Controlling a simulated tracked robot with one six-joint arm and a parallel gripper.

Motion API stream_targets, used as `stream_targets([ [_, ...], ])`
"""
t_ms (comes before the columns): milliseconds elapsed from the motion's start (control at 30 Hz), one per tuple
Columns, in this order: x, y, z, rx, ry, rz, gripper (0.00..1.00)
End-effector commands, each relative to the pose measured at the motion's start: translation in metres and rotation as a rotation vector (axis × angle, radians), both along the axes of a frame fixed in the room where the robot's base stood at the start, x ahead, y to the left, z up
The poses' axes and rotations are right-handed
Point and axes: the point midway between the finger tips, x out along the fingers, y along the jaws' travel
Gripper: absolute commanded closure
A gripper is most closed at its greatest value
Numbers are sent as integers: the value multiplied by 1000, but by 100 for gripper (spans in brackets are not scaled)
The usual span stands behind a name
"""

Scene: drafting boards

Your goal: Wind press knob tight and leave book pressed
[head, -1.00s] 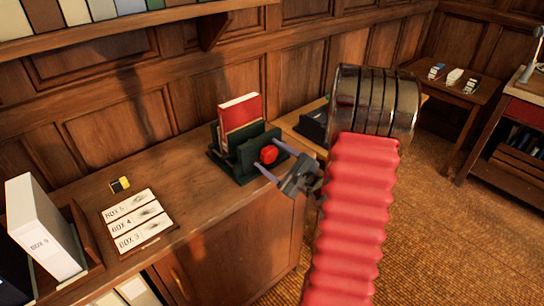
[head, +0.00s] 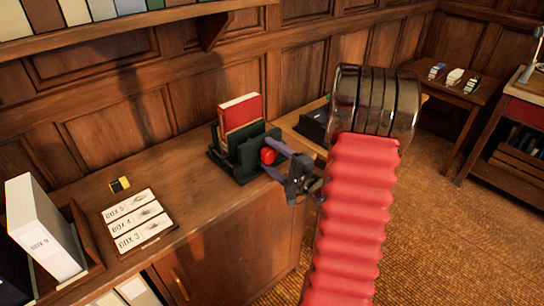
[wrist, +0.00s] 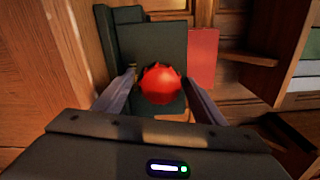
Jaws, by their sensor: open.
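The red press knob (head: 268,155) sits on the front of the dark green press (head: 222,163), which stands on the wooden cabinet top. A red book (head: 240,113) stands upright in the press, behind its front plate. In the wrist view, the red knob (wrist: 160,84) lies between the two fingers, with the dark green plate behind it and the red book (wrist: 203,57) beyond to the right. My gripper (head: 274,160) is open, with one finger on each side of the knob. I cannot tell whether the fingers touch it.
Label cards (head: 134,220) lie in a tray on the cabinet top, with a small yellow and black object (head: 120,184) behind them. A white box file (head: 40,225) stands at the left. A dark object (head: 314,125) sits right of the press. The cabinet top between cards and press is clear.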

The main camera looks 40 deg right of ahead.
Motion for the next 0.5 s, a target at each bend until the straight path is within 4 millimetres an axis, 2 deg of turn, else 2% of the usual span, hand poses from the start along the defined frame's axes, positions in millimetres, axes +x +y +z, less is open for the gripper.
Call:
stream_targets([
  [500, 0, 0, 0, -390, -11, 0, 36],
])
